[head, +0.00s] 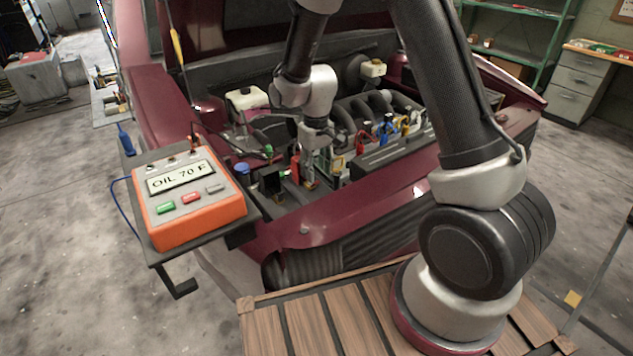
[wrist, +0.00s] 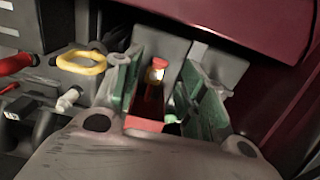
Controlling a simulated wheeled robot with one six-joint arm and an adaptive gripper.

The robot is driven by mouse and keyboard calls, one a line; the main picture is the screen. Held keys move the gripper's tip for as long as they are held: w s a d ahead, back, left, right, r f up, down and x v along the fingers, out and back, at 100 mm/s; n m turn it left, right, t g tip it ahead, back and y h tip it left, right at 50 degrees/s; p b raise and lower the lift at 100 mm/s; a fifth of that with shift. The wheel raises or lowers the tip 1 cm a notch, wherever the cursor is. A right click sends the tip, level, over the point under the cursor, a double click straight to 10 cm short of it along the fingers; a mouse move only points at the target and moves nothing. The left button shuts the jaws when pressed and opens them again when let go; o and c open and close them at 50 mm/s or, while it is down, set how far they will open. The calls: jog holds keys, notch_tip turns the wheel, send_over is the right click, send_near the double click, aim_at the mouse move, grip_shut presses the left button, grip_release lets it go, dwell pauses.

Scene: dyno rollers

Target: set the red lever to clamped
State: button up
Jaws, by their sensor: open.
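In the wrist view a small red lever (wrist: 154,95) with a red top stands between the two green-padded fingers of my gripper (wrist: 160,98). The fingers are spread, one on each side of it, and I cannot tell whether either touches it. A pale spot shows near the lever's top. In the head view my gripper (head: 312,178) points down into the engine bay, near its front edge. The lever is small there and mostly hidden by my gripper. Which setting the lever is in cannot be read.
An orange tester reading "OIL 70 F" (head: 190,205) sits on a side shelf to the left. A yellow ring (wrist: 82,62) and a red handle (wrist: 14,64) lie left of my gripper. Coloured connectors (head: 388,130) and the maroon bodywork (head: 350,212) are close to my arm.

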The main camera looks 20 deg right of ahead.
aim_at(317, 182)
notch_tip(317, 182, down, 5)
jog(key=shift+f, duration=0.1)
jog(key=shift+c, duration=0.5)
grip_shut()
